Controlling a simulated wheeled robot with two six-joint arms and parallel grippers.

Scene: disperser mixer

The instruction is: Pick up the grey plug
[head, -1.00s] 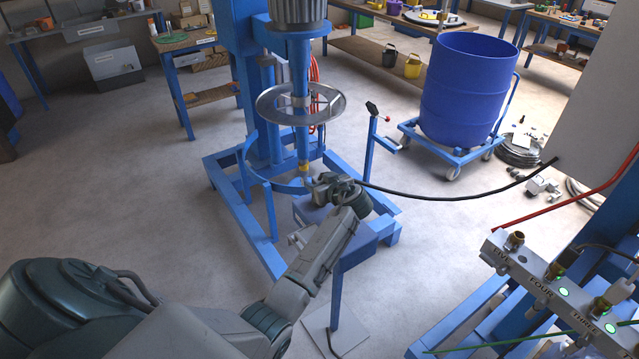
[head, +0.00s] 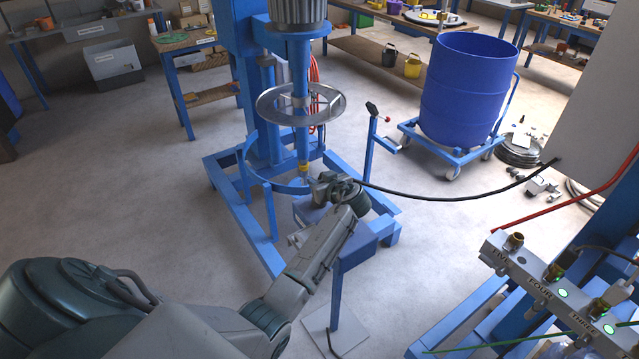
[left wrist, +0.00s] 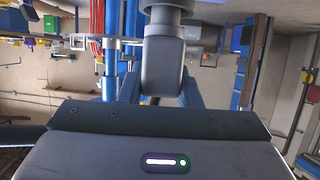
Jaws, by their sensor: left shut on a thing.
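My left gripper (head: 319,188) is in the middle of the head view, just below and to the right of the mixer shaft's yellow lower end (head: 303,168). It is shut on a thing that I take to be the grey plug. My gripper mostly hides the plug in the head view, so its outline cannot be made out. A black cable (head: 450,199) runs from the gripper to the right. My right gripper is not in view.
The blue mixer frame (head: 257,235) surrounds the gripper's area, with a steel ring (head: 268,103) above. A blue drum (head: 465,90) is at back right. A labelled socket bar (head: 545,285) is at front right.

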